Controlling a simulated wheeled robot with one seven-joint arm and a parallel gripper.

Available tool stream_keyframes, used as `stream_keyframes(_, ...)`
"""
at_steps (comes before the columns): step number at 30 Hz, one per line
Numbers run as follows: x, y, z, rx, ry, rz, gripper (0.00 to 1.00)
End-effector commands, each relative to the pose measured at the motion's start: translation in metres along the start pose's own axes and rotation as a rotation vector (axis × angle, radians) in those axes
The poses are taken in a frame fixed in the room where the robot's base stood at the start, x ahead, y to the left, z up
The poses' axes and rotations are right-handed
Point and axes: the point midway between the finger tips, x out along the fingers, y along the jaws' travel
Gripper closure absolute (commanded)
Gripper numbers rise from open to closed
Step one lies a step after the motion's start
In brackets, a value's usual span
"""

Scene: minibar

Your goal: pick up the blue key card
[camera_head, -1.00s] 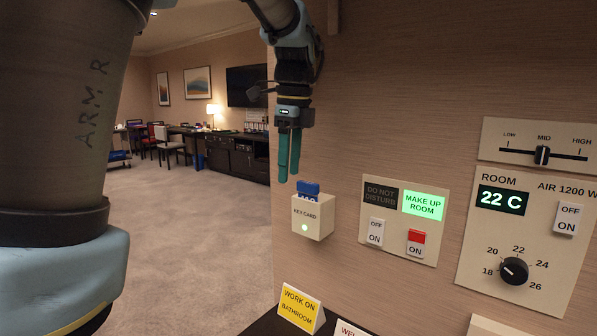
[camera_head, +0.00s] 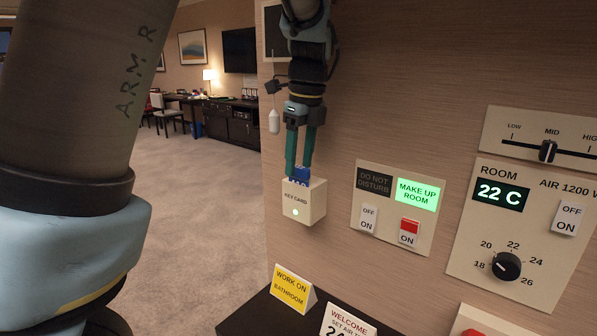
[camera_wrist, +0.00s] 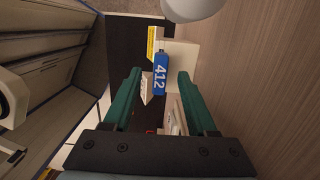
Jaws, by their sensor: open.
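The blue key card (camera_head: 300,173) stands upright in the slot on top of the white key card holder (camera_head: 305,204) on the wall, with its upper part showing. In the wrist view the blue key card (camera_wrist: 161,75) shows the number 412, ahead of and between the two fingers. My gripper (camera_head: 300,168) is open and points down, with its green fingertips around the card's level just above the holder. The wrist view also shows my gripper (camera_wrist: 158,78) with a gap on both sides of the card. I cannot tell whether either finger touches it.
A switch panel (camera_head: 396,243) and a room thermostat panel (camera_head: 470,255) are on the wall to the right. A yellow sign (camera_head: 294,288) and a welcome sign (camera_head: 346,321) stand on a dark ledge (camera_head: 250,312) below. Open carpet lies to the left.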

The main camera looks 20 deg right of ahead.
Motion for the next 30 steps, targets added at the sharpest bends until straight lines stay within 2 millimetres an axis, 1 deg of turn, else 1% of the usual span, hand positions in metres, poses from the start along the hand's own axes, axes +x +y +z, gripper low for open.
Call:
stream_keyframes(3, 0.013, 0.0, 0.0, 0.0, 0.0, 0.002, 0.43)
stream_keyframes(6, 0.021, 0.0, 0.0, -0.001, 0.0, 0.001, 0.43)
stream_keyframes(13, 0.023, 0.0, 0.0, 0.0, 0.001, -0.001, 0.43)
stream_keyframes(28, 0.022, 0.0, 0.0, -0.001, 0.001, -0.001, 0.99)
stream_keyframes(30, 0.022, 0.0, 0.0, -0.001, 0.001, -0.001, 1.0)
